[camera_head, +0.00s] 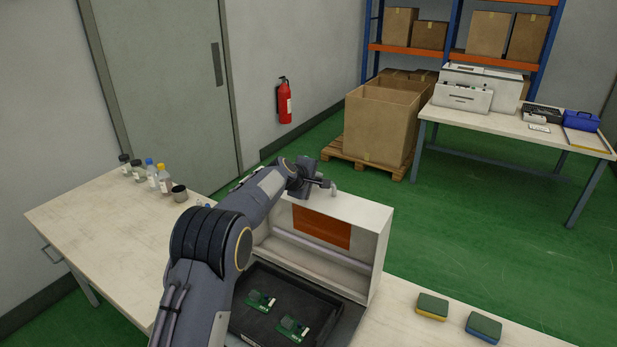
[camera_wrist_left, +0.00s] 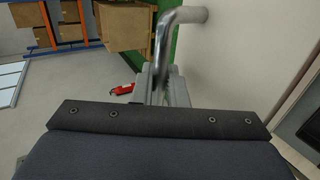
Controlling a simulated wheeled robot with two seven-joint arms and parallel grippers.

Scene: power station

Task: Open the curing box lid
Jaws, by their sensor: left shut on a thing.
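The curing box lid (camera_head: 367,235) is pale with an orange window (camera_head: 321,226). It stands raised, roughly upright, behind the open box. Inside the box a dark tray (camera_head: 290,276) holds green circuit boards (camera_head: 261,299). My left gripper (camera_head: 326,184) is at the top edge of the lid, by its metal handle (camera_head: 334,190). In the left wrist view my left gripper (camera_wrist_left: 165,88) is shut on the bent metal handle (camera_wrist_left: 163,45). My arm hides the left part of the box and lid. My right gripper is in neither view.
Two sponge-like blocks (camera_head: 432,306) lie to the right of the box. A fire extinguisher (camera_head: 284,101) hangs on the wall. Green floor lies open behind.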

